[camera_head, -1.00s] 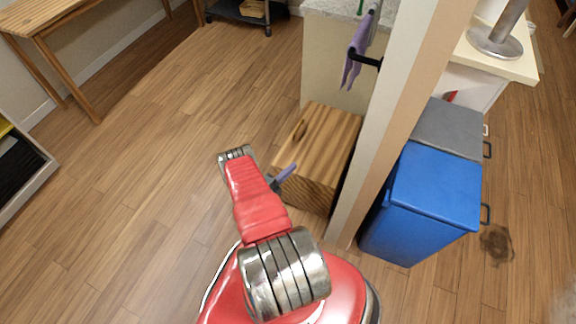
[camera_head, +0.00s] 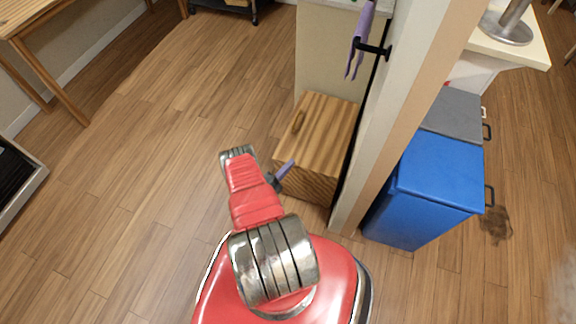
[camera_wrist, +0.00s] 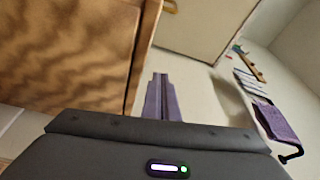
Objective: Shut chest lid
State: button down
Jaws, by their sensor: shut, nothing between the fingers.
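The wooden chest (camera_head: 318,135) stands on the floor beside the pillar, in the middle of the head view. The top looks flat and down, but I cannot tell whether a small gap remains. My gripper (camera_head: 287,169) has purple fingers and is at the chest's near left edge; contact is unclear. In the wrist view the fingers (camera_wrist: 160,90) are shut together and empty. A wooden panel of the chest (camera_wrist: 70,50) fills the left there, with a dark seam near its right side.
A pale pillar (camera_head: 405,110) stands right of the chest, with a purple towel (camera_head: 360,40) on a black hook. A blue bin (camera_head: 430,185) and a grey bin (camera_head: 453,113) stand beyond it. The wooden floor (camera_head: 150,160) to the left is open, up to a table (camera_head: 45,20).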

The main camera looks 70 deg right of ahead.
jog(key=shift+s+r, duration=0.1)
jog(key=shift+s, duration=0.05)
notch_tip(320, 180, up, 10)
dwell(1.1)
dwell(0.6)
